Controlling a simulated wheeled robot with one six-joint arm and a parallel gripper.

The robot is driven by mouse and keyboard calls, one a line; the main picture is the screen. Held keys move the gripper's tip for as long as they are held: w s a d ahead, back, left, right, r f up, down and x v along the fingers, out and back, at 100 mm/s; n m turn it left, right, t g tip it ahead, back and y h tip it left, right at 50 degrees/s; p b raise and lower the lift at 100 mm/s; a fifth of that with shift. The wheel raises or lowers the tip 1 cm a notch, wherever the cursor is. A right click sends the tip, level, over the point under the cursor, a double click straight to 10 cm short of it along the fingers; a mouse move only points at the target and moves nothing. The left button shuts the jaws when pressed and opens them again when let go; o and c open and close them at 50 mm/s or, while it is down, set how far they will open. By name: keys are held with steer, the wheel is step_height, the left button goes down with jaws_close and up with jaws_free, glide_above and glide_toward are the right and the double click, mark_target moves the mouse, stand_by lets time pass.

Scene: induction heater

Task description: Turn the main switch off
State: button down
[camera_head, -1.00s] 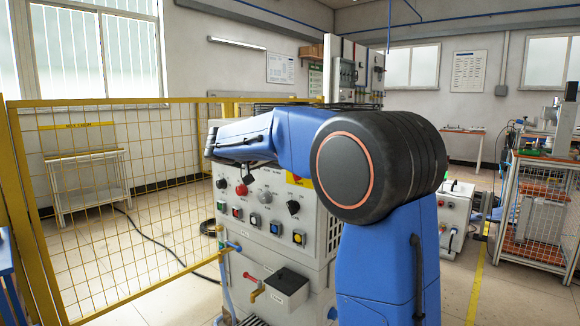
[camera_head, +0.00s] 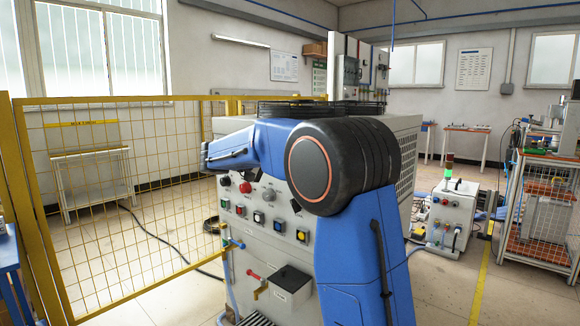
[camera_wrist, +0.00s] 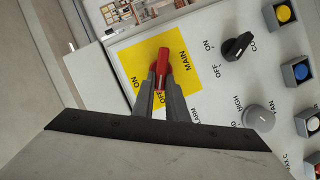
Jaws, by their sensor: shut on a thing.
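The main switch (camera_wrist: 163,58) is a red handle on a yellow plate (camera_wrist: 184,77) marked MAIN, ON and OFF, in the wrist view. My gripper (camera_wrist: 161,75) is shut on the red handle, with one grey finger on each side. The handle stands nearly upright in the picture, its lower end between the fingers near the OFF label, which they partly cover. In the head view my arm hides the switch and my gripper.
A black ON/OFF knob (camera_wrist: 237,46) and a grey fan knob (camera_wrist: 258,117) sit right of the plate. Yellow and blue push buttons line the panel's right edge. The heater cabinet (camera_head: 297,262) stands beside a yellow mesh fence (camera_head: 85,200).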

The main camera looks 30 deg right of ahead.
steer(key=shift+f, duration=0.1)
stand_by(0.3)
steer(key=c, duration=1.8)
jaws_free()
steer(key=shift+d, duration=0.15)
steer(key=shift+o, duration=0.2)
steer(key=a+r, duration=0.3)
steer(key=a, duration=1.4)
steer(key=shift+r, duration=0.2)
steer(key=shift+s, duration=0.1)
